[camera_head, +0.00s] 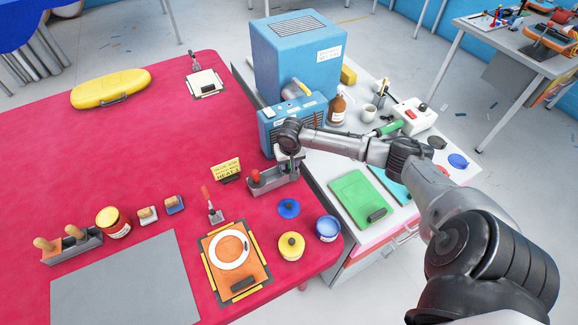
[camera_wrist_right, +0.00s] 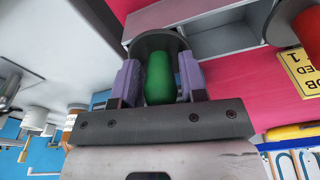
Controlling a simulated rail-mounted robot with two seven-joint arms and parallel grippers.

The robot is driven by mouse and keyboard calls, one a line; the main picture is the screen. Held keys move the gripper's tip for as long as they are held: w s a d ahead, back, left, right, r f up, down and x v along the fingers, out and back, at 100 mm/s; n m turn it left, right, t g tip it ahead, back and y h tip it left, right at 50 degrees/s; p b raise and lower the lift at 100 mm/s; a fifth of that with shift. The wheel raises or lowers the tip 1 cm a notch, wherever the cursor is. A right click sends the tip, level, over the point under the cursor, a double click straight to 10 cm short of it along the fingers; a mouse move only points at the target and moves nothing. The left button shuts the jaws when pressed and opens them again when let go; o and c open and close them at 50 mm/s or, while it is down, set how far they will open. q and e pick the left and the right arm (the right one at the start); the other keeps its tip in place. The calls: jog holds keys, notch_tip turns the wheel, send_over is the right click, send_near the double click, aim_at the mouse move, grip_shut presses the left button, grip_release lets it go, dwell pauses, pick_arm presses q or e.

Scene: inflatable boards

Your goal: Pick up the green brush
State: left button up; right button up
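My right gripper (camera_head: 288,158) is at the grey holder (camera_head: 283,184) on the red table, beside an upright red handle (camera_head: 255,177). In the right wrist view, the green brush's rounded handle (camera_wrist_right: 159,78) stands between the two fingers of my right gripper (camera_wrist_right: 160,82). Narrow gaps seem to show on both sides of the handle, so the gripper looks open around it. A dark round shape behind the handle is not clear. In the head view the gripper and arm hide the green brush. My left gripper is in neither view.
A yellow sign (camera_head: 226,170) stands left of the holder. A blue radio-like box (camera_head: 270,125) is close behind it. A blue lid (camera_head: 288,208) and blue tub (camera_head: 327,228) lie in front. A green board (camera_head: 352,193) lies on the white table. The red table's middle is clear.

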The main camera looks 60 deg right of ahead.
jog(key=c, duration=0.6)
jog(key=shift+r, duration=0.45)
notch_tip(320, 180, up, 4)
jog(key=shift+f+p, duration=0.25)
jog(key=shift+p, duration=0.2)
jog(key=s+r+p, duration=0.1)
jog(key=s+r, duration=0.1)
jog(key=s, duration=0.1)
jog(key=s+d+r+p, duration=0.1)
jog(key=s+r, duration=0.1)
jog(key=s, duration=0.2)
jog(key=s+d+r+p, duration=0.1)
jog(key=s+r, duration=0.1)
jog(key=s, duration=0.2)
jog(key=shift+s+r+p, duration=0.15)
jog(key=shift+r+p, duration=0.1)
jog(key=shift+p, duration=0.15)
